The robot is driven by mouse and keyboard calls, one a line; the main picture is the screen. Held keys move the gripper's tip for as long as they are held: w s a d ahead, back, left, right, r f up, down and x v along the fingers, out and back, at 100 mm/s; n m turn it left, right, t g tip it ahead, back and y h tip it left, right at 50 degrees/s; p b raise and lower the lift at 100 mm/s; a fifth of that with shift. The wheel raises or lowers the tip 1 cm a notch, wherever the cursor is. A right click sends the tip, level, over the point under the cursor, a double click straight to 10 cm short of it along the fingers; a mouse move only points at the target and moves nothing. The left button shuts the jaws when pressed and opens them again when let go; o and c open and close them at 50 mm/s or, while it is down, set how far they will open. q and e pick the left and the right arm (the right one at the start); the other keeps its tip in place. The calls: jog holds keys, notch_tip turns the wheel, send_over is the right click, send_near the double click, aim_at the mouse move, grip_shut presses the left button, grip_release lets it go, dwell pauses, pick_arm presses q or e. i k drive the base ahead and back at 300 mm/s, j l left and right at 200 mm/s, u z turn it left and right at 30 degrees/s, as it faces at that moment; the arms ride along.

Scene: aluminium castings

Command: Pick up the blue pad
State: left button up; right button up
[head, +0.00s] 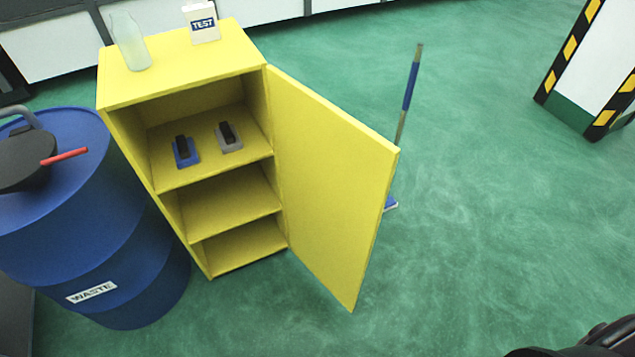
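The blue pad (185,153) sits on the upper shelf of the open yellow cabinet (205,91), on the left side of that shelf. It has a flat blue base with an upright black block or handle on top. A similar grey pad (229,138) with a black top sits to its right on the same shelf, with a small gap between them. Neither gripper can be made out. Dark parts at the bottom right edge look like part of my own arm, and no fingertips show there.
The cabinet door (331,180) stands open to the right. A blue waste drum (100,230) stands close on the cabinet's left. A glass bottle (130,45) and a TEST box (203,24) stand on top. A blue-handled broom (409,88) stands behind the door. Green floor is clear at right.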

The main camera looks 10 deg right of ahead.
aim_at(185, 153)
jog(key=l+u, duration=0.2)
jog(key=u, duration=0.25)
jog(key=i+l+u, duration=0.1)
jog(key=u, duration=0.35)
jog(key=l+u, duration=0.15)
jog(key=l, duration=0.4)
jog(key=l+u, duration=0.15)
jog(key=l, duration=0.4)
jog(key=k+l+u, duration=0.15)
jog(key=l, duration=0.4)
jog(key=l+u, duration=0.15)
jog(key=l, duration=0.35)
jog(key=k+l, duration=0.35)
jog(key=k, duration=0.2)
jog(key=i+j, duration=0.1)
jog(key=j, duration=0.2)
